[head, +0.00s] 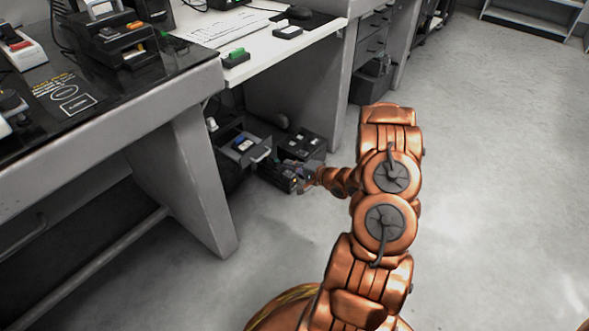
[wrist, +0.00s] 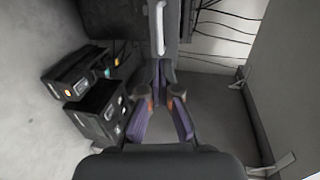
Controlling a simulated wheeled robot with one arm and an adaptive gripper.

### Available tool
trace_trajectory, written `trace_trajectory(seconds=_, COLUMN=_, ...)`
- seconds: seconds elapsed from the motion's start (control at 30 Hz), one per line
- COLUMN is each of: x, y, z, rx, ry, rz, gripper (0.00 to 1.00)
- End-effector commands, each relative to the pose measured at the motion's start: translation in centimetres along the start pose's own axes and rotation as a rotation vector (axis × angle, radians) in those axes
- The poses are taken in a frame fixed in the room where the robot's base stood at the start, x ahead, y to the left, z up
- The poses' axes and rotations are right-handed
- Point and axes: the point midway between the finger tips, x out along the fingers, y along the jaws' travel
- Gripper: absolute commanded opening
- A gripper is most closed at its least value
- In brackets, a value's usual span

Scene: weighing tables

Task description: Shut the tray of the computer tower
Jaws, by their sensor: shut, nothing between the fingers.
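The computer tower (head: 228,172) stands on the floor under the desk in the head view, dark and partly shaded. Its tray (head: 232,139) looks pulled out at the top, with small blue and white items in it and a pale handle (head: 262,157) on its front. The handle also shows at the top of the wrist view (wrist: 160,28), on a grey panel. My gripper (head: 292,172) is low, just right of the tray front. In the wrist view my gripper (wrist: 163,72) is shut and empty, its tips close to the panel's end; I cannot tell whether they touch.
Black boxes (wrist: 105,110) lie on the floor close to my gripper. A grey desk leg (head: 190,190) stands left of the tower, and a white desktop (head: 260,50) hangs above. Cables (wrist: 225,30) run along the wall side. The floor at right is clear.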

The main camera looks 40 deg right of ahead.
Motion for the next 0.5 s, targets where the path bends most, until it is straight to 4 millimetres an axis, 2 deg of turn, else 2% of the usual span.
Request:
trace_trajectory(seconds=0.03, x=1.1, y=0.3, z=0.1, rx=-0.001, ry=-0.003, rz=0.0, gripper=0.0)
trace_trajectory(seconds=0.3, x=5.8, y=0.4, z=0.2, rx=-0.002, ry=-0.003, rz=0.0, gripper=0.0)
trace_trajectory(seconds=0.5, x=8.4, y=0.2, z=0.1, rx=-0.003, ry=-0.002, rz=-0.002, gripper=0.0)
